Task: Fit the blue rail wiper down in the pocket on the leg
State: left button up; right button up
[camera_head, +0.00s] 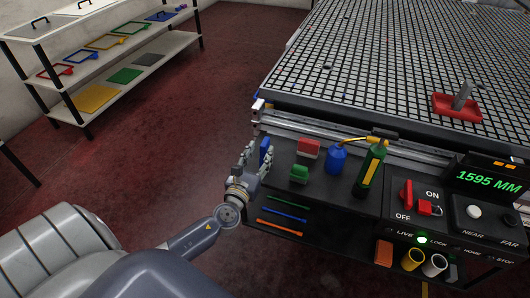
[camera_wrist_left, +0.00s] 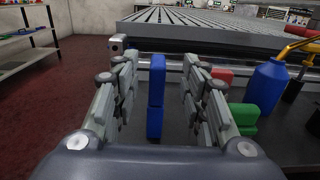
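The blue rail wiper (camera_head: 265,149) stands upright on the dark shelf at the left front corner of the grid table. In the left wrist view the wiper (camera_wrist_left: 155,98) shows as a narrow blue block between the fingers. My left gripper (camera_head: 258,153) is open around it, with a visible gap on each side between finger and wiper. It also shows in the left wrist view (camera_wrist_left: 158,75). I cannot make out the pocket on the leg in either view. My right gripper is in neither view.
Red (camera_head: 308,148) and green (camera_head: 299,173) blocks, a blue bottle (camera_head: 337,159) and a green cylinder (camera_head: 369,170) stand right of the wiper. The metal table rail (camera_head: 330,131) runs behind. A control panel (camera_head: 430,215) is farther right. Open floor (camera_head: 180,130) lies left.

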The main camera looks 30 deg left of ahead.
aim_at(262, 147)
pick_arm(q)
jog(key=shift+x, duration=2.95)
jog(key=shift+a, duration=0.1)
grip_shut()
